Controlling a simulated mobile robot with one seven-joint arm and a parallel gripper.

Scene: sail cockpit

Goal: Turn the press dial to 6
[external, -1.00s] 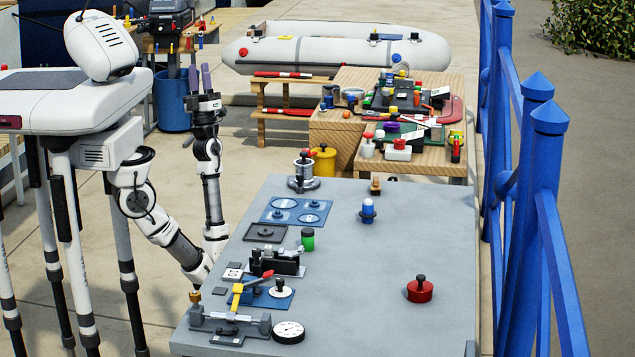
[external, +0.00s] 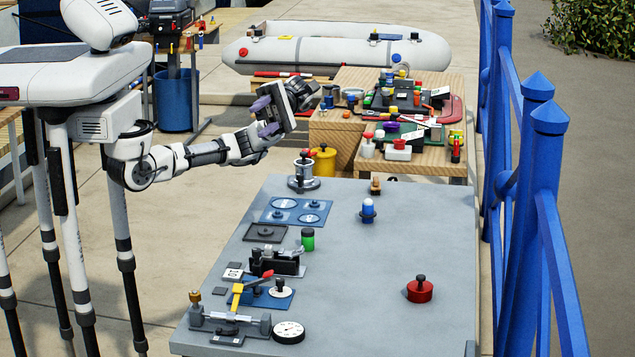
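A small white dial with a black knob (external: 280,287) sits on a blue plate (external: 262,298) near the front of the grey table. It stands beside a yellow lever with a red tip (external: 242,290), which looks like the press. The dial's numbers are too small to read. My gripper (external: 263,117), with purple fingers, is raised beyond the far left corner of the table, well away from the dial. Its fingers are apart, with nothing seen between them.
A black-rimmed round gauge (external: 288,332), a clamp-like fixture (external: 275,262) and a green cylinder (external: 308,239) stand around the press. A red knobbed pot (external: 420,290) and a blue-and-white piece (external: 367,210) stand further right. The table's middle is clear.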

